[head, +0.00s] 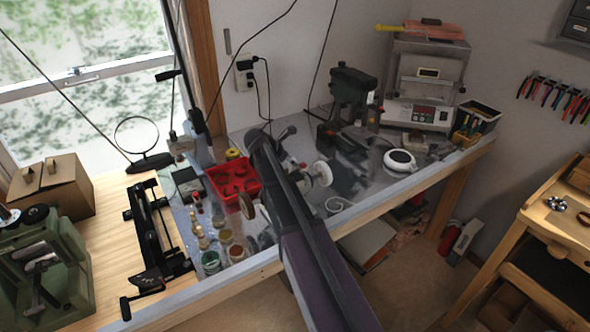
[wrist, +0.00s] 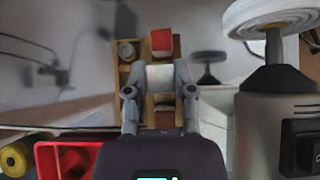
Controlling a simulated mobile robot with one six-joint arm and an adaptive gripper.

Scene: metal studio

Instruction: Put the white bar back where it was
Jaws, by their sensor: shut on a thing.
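In the wrist view my gripper (wrist: 160,78) is shut on a white bar (wrist: 160,72), held crosswise between the two fingertips. Behind and below it is a wooden tray (wrist: 124,76) with compartments. A red block (wrist: 161,41) shows in the tray beyond the bar, and a small round grey piece (wrist: 126,51) lies to its left. A brownish block shows between the fingers, nearer to me. I cannot tell how high the bar is above the tray. In the head view my arm hides the bar and the tray.
A bench grinder (wrist: 262,120) with a white wheel (wrist: 278,16) stands close on the right in the wrist view. A red bin (head: 233,181) is to the left of my arm, with jars (head: 211,262) in front. A white round device (head: 399,161) sits farther right.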

